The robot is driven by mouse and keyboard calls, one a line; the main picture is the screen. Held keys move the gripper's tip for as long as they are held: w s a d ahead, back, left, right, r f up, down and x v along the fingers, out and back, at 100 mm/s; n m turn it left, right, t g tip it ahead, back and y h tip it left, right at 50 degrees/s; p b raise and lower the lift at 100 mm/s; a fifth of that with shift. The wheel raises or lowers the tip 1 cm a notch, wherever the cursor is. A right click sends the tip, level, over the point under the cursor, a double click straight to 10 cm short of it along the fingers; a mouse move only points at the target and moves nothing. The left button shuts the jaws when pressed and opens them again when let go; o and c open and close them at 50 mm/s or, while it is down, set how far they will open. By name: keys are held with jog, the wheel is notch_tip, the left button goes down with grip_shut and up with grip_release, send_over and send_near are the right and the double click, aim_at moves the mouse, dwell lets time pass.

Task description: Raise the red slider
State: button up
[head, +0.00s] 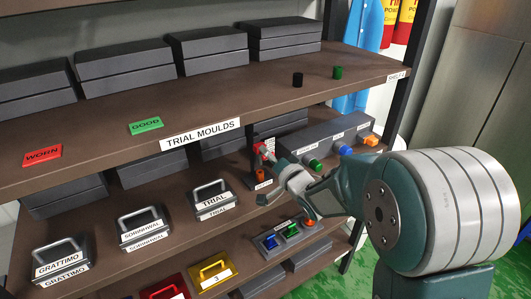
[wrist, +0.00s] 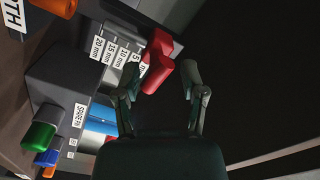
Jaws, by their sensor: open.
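The red slider (wrist: 157,68) stands out beside a metal scale plate (wrist: 118,52) marked in millimetres, at its 5 mm end. In the head view the red slider (head: 261,149) shows small at the left end of the grey box. My gripper (wrist: 162,78) is open, with one finger on each side of the slider in the wrist picture. The left finger looks close to the slider, and the right one has a gap. I cannot tell whether either finger touches it. In the head view my gripper (head: 270,174) partly covers the area below the slider.
The grey box (head: 318,140) also carries green (head: 315,164), blue (head: 345,150) and orange (head: 371,141) knobs. Handled moulds (head: 140,230) stand to the left. A small panel (head: 285,236) with coloured switches sits below my gripper.

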jog(key=v, duration=1)
jog(key=shift+d, duration=0.2)
jog(key=shift+s, duration=0.1)
jog(key=s+d+r+n+g+h, duration=0.1)
jog(key=s+d+r+g+h, duration=0.2)
jog(key=s+d+h, duration=0.55)
jog(key=s+d+n+g+h, duration=0.1)
jog(key=s+g, duration=0.5)
jog(key=s, duration=1)
jog(key=shift+s+d+f+n, duration=0.2)
jog(key=shift+d+f+n, duration=0.25)
jog(key=shift+n, duration=0.75)
